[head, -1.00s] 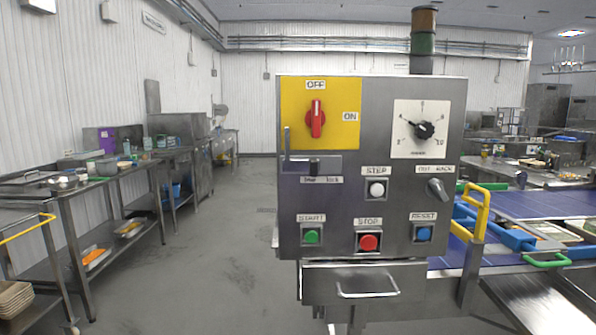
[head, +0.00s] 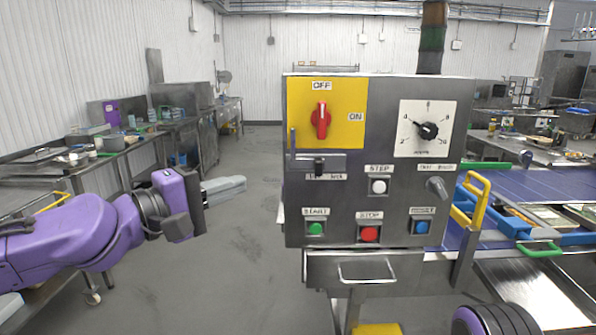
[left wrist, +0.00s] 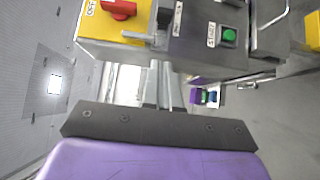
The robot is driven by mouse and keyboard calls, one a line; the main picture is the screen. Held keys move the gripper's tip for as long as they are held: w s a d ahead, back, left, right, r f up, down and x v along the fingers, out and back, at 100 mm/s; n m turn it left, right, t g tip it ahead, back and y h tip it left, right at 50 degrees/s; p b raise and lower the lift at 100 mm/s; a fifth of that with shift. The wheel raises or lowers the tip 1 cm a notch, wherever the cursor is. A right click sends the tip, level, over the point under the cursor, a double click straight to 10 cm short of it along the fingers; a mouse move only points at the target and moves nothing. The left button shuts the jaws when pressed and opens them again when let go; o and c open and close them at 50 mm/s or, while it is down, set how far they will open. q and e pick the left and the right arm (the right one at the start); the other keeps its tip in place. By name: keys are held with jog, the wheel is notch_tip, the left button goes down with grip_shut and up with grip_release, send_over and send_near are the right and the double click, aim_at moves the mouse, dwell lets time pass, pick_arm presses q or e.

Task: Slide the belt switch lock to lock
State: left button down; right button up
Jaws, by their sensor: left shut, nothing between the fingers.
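The belt switch lock is a small black knob (head: 319,167) on a grey slide plate (head: 335,162), below the yellow switch plate (head: 350,98) on the control box. A label with small print (head: 327,177) sits under it; the knob is left of the plate's middle. A thin upright metal bar (head: 292,141) stands at the plate's left end. My left gripper (head: 242,185) is shut and empty, left of the box and apart from it, fingers pointing right. In the left wrist view its fingers (left wrist: 165,85) lie below the box face. My right gripper is out of view.
The red rotary switch (head: 321,120) sits above the lock. Green (head: 316,228), red (head: 369,234) and blue (head: 422,227) buttons are lower on the box. A yellow handle (head: 478,197) and blue conveyor (head: 525,188) stand right. Open floor lies left of the box.

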pick_arm(q)
jog(key=shift+w+d+f, duration=0.1)
jog(key=shift+w+f, duration=0.05)
jog(key=p, duration=0.2)
send_near(314, 168)
jog(key=x, duration=0.4)
jog(key=shift+w+d+r, duration=0.1)
jog(key=shift+w+r, duration=0.05)
jog(key=shift+r, duration=0.2)
jog(key=shift+d, duration=0.55)
